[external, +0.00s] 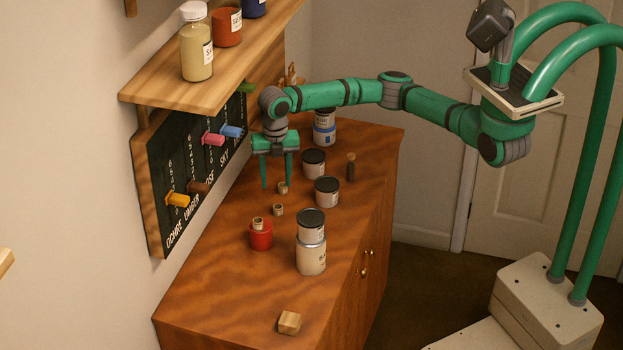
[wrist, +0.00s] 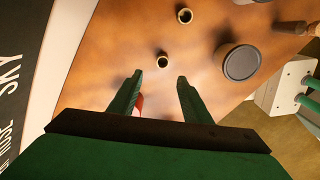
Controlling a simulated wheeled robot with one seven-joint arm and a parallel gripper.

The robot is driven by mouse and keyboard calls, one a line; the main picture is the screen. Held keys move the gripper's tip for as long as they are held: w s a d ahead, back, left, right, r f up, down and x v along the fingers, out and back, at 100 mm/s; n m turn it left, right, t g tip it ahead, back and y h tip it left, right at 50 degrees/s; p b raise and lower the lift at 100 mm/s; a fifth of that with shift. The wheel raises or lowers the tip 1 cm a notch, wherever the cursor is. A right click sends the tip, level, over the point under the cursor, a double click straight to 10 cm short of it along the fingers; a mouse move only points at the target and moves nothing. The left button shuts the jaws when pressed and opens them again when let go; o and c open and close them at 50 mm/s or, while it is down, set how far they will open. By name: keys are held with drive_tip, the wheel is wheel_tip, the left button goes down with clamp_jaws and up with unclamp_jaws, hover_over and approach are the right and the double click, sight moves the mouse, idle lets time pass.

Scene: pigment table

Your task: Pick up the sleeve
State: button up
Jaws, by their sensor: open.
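Small light-wood sleeves with dark holes stand on the brown cabinet top (external: 221,283). One sleeve (external: 283,188) shows by my gripper's fingers, and another sleeve (external: 278,210) stands a little nearer the camera. A third small wooden piece (external: 257,223) sits at the top of a red can (external: 261,238). In the wrist view one sleeve (wrist: 162,60) lies just beyond the fingertips, and another sleeve (wrist: 184,16) is farther up. My gripper (external: 277,184) points down, open and empty, above the cabinet top. Its fingertips (wrist: 160,75) are apart with nothing between them.
Several dark-lidded cans stand right of the sleeves, including one can (external: 327,191) and a stacked pair (external: 311,243). A brush-like tool (external: 351,168) stands behind. A wooden block (external: 289,322) lies at the front. A slider board (external: 193,175) and a jar shelf (external: 215,80) are on the left.

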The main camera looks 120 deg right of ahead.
sight(278, 205)
drive_tip(key=f, duration=1)
drive_tip(key=shift+s+d+f, duration=0.15)
drive_tip(key=shift+s+f, duration=0.1)
drive_tip(key=shift+f, duration=0.15)
drive_tip(key=shift+c, duration=0.2)
drive_tip(key=c, duration=1.1)
drive_tip(key=shift+o, duration=0.2)
drive_tip(key=shift+r, duration=0.1)
